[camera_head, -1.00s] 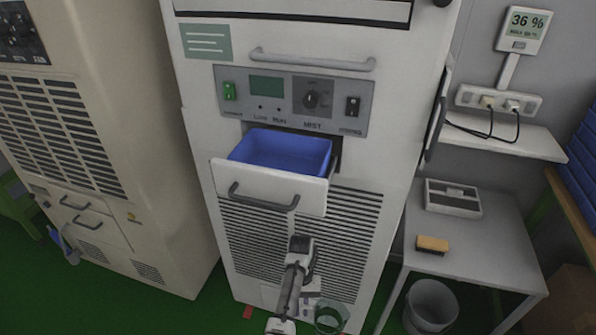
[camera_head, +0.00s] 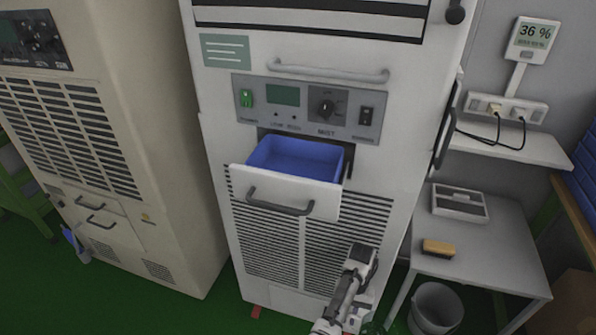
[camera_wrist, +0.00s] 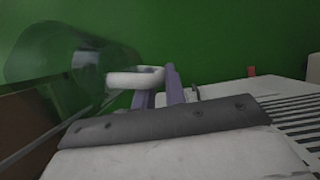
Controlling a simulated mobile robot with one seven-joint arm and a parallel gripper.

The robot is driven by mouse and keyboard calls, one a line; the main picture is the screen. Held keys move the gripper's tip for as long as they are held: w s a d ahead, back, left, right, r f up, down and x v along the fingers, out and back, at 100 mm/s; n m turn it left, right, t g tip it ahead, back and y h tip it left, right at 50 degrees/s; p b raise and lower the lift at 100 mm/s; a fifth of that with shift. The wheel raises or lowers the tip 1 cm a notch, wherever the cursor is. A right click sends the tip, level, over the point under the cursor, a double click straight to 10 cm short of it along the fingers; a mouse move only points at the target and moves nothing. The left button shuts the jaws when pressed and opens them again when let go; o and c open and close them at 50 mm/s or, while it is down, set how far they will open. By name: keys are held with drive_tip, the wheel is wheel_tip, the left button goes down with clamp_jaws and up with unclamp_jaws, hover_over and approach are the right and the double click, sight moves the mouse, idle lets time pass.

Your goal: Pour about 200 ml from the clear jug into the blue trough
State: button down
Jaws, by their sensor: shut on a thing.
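The blue trough (camera_head: 296,160) sits in the white drawer (camera_head: 285,192), which is pulled out of the front of the tall white machine. No level inside it can be made out. My gripper (camera_wrist: 160,92) is shut on the white handle (camera_wrist: 135,77) of the clear jug (camera_wrist: 70,60), which fills the left of the wrist view. In the head view the jug (camera_head: 372,328) shows only partly at the bottom edge, below and right of the drawer. Its contents cannot be made out.
A grey side table (camera_head: 490,240) at right holds a yellow block (camera_head: 438,248) and a grey box (camera_head: 459,202). A bin (camera_head: 436,307) stands below. A beige machine (camera_head: 150,200) stands at left.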

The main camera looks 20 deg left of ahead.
drive_tip(key=r+p, duration=0.4)
drive_tip(key=r, duration=0.1)
drive_tip(key=w+d+r+p, duration=0.1)
drive_tip(key=r+p, duration=0.1)
drive_tip(key=r, duration=0.1)
drive_tip(key=shift+w+d+r, duration=0.1)
drive_tip(key=shift+r, duration=0.1)
drive_tip(key=shift+w+f, duration=0.1)
drive_tip(key=shift+f, duration=0.1)
